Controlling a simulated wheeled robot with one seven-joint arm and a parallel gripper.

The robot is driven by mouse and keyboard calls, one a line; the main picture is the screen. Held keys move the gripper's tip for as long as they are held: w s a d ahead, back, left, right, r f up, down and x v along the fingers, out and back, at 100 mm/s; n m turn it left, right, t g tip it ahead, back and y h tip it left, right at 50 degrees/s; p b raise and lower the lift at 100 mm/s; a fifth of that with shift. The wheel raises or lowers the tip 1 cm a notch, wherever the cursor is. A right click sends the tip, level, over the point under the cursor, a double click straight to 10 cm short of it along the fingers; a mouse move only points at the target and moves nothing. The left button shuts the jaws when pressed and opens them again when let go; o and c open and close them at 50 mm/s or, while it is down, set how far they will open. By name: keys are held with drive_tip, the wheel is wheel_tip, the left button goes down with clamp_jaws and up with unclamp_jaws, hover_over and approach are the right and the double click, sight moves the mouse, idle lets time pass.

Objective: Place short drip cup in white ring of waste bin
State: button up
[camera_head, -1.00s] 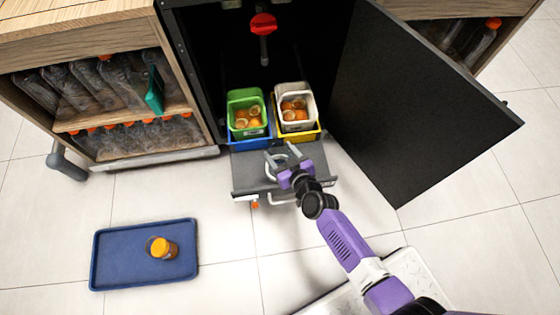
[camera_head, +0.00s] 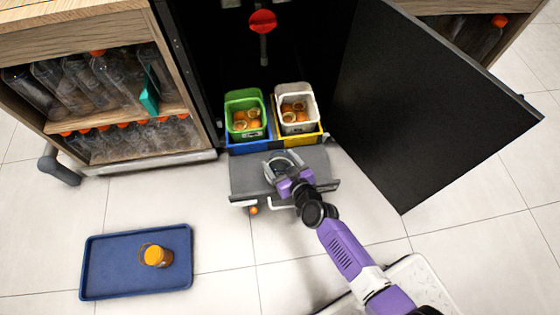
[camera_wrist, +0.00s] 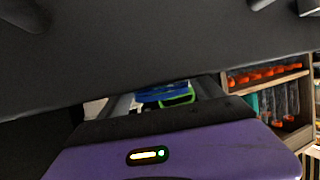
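My gripper (camera_head: 280,167), on the purple arm, is over the pulled-out grey shelf (camera_head: 243,180) below the two waste bins. A pale, rounded ring shape with a dark middle shows at its tip. I cannot tell whether this is the fingers, the white ring or a drip cup, so any hold is unclear. The green bin (camera_head: 231,108) and the white bin (camera_head: 306,96) stand behind it, holding orange halves. In the wrist view, my purple gripper housing (camera_wrist: 170,155) fills the bottom and a dark surface covers the top. No drip cup is clearly identifiable.
The open black door (camera_head: 430,105) is close on the right of my arm. A blue tray (camera_head: 105,270) with an orange-topped container (camera_head: 157,255) lies on the floor at left. A bottle shelf (camera_head: 110,152) stands at left. Open floor lies in front of the cabinet.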

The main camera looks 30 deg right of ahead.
drive_tip(key=shift+o, duration=0.3)
drive_tip(key=shift+r, duration=0.1)
drive_tip(key=shift+r, duration=0.15)
drive_tip(key=p+v, duration=0.4)
drive_tip(key=v, duration=0.8)
drive_tip(key=shift+s, duration=0.1)
drive_tip(key=w+r+v, duration=0.1)
drive_tip(key=r+v, duration=0.1)
drive_tip(key=v, duration=0.9)
drive_tip(key=s+r, duration=0.7)
drive_tip(key=r, duration=0.4)
drive_tip(key=s+r+t, duration=0.1)
drive_tip(key=s+r, duration=0.6)
drive_tip(key=r, duration=0.4)
drive_tip(key=shift+r, duration=0.35)
drive_tip(key=shift+s+r, duration=0.1)
